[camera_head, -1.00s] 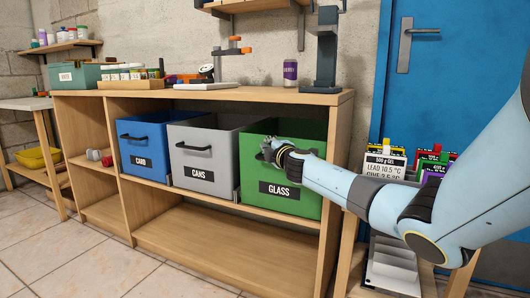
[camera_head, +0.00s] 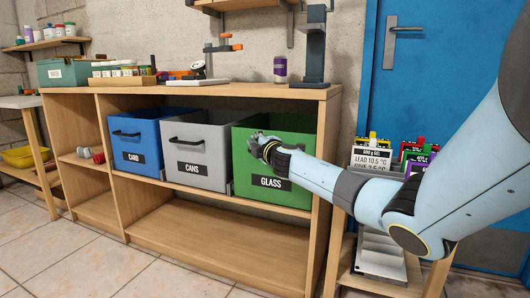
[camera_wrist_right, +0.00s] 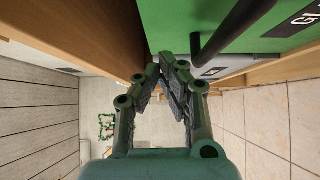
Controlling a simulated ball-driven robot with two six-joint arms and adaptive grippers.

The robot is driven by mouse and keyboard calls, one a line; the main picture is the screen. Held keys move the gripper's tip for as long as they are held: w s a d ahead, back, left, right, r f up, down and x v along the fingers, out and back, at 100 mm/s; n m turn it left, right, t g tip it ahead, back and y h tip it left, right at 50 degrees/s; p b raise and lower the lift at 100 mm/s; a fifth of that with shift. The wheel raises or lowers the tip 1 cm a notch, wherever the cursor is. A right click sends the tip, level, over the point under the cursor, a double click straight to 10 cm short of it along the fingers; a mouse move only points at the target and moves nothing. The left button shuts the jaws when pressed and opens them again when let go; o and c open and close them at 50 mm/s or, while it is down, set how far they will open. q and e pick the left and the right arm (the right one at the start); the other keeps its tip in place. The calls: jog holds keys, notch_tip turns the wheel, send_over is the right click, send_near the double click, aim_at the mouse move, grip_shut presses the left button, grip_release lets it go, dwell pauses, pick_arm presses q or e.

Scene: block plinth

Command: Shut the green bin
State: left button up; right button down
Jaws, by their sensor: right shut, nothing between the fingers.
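The green bin (camera_head: 288,150), labelled GLASS, sits in the right end of the shelf unit's upper bay. Its open top shows. My right gripper (camera_head: 254,143) is at the upper left of its front face and hides its handle in the head view. In the right wrist view the fingers (camera_wrist_right: 172,68) are shut with nothing between them. The bin's dark handle (camera_wrist_right: 225,38) runs beside the fingertips, against the green face (camera_wrist_right: 185,22). I cannot tell whether they touch. My left gripper is not in view.
A grey bin (camera_head: 200,153) labelled CANS and a blue bin (camera_head: 133,140) labelled CARD stand to the left. The wooden shelf unit (camera_head: 200,222) has an empty lower bay. A small stand (camera_head: 380,255) with coloured boxes is close on the right. Floor in front is clear.

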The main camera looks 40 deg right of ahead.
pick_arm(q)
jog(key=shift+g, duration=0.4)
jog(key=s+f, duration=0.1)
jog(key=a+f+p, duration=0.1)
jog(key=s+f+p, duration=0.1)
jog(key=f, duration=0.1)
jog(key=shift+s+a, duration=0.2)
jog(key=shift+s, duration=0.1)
pick_arm(e)
jog(key=v, duration=1)
jog(key=shift+a+f, duration=0.1)
jog(key=shift+f, duration=0.1)
